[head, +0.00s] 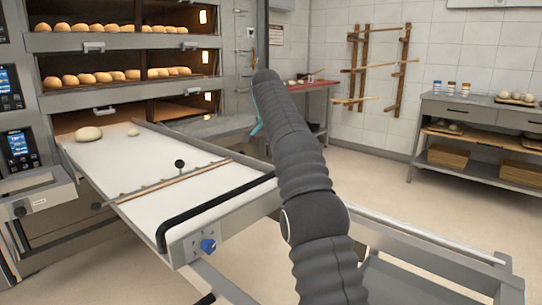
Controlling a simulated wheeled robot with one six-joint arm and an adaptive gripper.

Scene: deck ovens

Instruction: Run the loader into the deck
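The loader (150,165) is a long tray with a white belt, a crossbar with a black knob, and a black bar handle (215,208) at its near end. A blue knob (208,245) is on its near panel. A large dough piece (88,133) and a small one (133,132) lie on its far end. That end is at the mouth of the lower open deck (185,108); I cannot tell whether it crosses the sill. My dark sleeved arm rises right of the handle.
Two upper decks (120,45) hold rows of baked rolls. Control screens (18,143) are at left. A red-topped table (312,86) stands behind my arm. A steel bench (485,110) with jars and dough is at right. Open floor (400,200) lies between.

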